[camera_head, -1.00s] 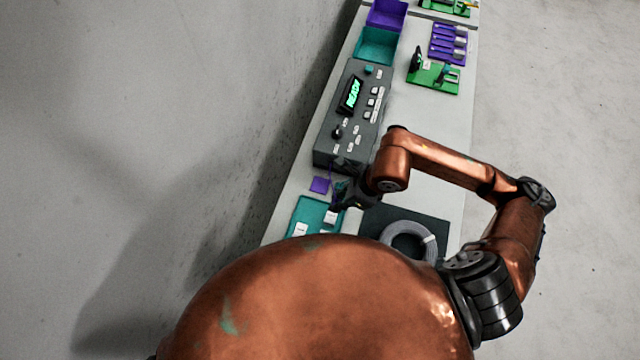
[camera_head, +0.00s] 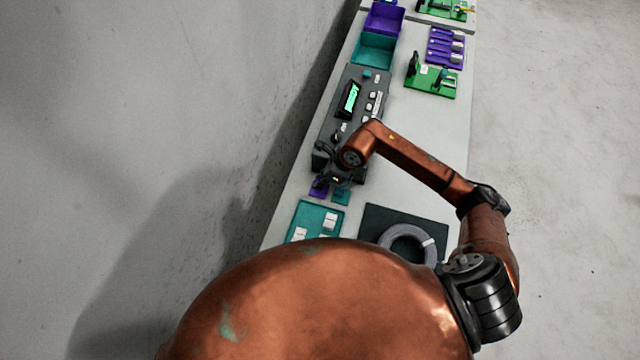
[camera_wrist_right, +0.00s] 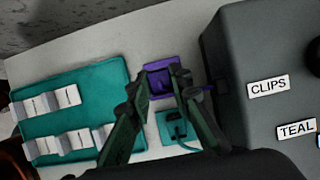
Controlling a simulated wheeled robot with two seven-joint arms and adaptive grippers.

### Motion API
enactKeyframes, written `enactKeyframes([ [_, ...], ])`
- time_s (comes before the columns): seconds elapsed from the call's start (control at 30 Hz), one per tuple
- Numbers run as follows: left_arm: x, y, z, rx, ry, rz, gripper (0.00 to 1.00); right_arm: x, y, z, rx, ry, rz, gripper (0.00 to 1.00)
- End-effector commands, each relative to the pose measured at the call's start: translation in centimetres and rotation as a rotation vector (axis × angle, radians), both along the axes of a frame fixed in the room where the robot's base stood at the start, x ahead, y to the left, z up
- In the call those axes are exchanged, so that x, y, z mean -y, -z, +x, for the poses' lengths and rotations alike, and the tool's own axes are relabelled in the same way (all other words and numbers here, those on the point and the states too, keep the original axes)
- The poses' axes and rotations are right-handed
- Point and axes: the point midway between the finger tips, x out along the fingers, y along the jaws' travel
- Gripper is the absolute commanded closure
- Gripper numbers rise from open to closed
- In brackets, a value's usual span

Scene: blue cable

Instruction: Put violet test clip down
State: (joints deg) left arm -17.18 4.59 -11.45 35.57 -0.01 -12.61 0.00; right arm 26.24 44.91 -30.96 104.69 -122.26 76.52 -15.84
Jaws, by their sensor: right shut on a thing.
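My right gripper (camera_wrist_right: 163,88) is over the violet square pad (camera_wrist_right: 158,64) beside the grey tester box. In the head view, the right gripper (camera_head: 326,182) is low at the near end of the box. The violet test clip (camera_wrist_right: 181,77) shows only in part at the fingertips, with a short violet lead running toward the box. The gripper is shut on it; whether the clip touches the pad I cannot tell. A teal pad (camera_head: 341,197) with a teal clip (camera_wrist_right: 178,130) lies close beside it. My left gripper is not in view.
The grey tester box (camera_head: 356,104) stands just beyond the gripper. A teal board (camera_wrist_right: 90,88) with white labelled blocks lies nearby. A grey cable coil (camera_head: 406,243) lies on a dark mat. Violet and teal bins (camera_head: 375,48) and green fixtures (camera_head: 432,82) are farther off.

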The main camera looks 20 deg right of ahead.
Motion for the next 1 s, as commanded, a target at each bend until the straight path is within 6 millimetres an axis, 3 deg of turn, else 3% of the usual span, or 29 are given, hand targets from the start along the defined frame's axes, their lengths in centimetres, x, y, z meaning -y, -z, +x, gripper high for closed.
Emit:
enactKeyframes([
  [0.23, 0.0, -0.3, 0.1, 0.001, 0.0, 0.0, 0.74, -0.1, 3.1, 0.1, -0.003, 0.001, 0.002, 1.0],
  [0.57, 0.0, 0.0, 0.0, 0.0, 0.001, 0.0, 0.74, 0.0, 3.5, 0.2, -0.001, 0.0, 0.001, 1.0],
  [0.6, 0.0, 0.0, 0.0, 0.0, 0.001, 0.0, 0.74, 0.0, 3.6, 0.2, -0.001, 0.0, 0.001, 0.81],
  [0.83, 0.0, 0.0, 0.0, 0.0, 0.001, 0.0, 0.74, 0.0, 3.5, 0.1, -0.001, 0.0, 0.001, 0.65],
  [1.0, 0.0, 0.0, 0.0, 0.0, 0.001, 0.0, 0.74, 0.0, 3.5, 0.1, -0.001, 0.0, 0.001, 0.64],
])
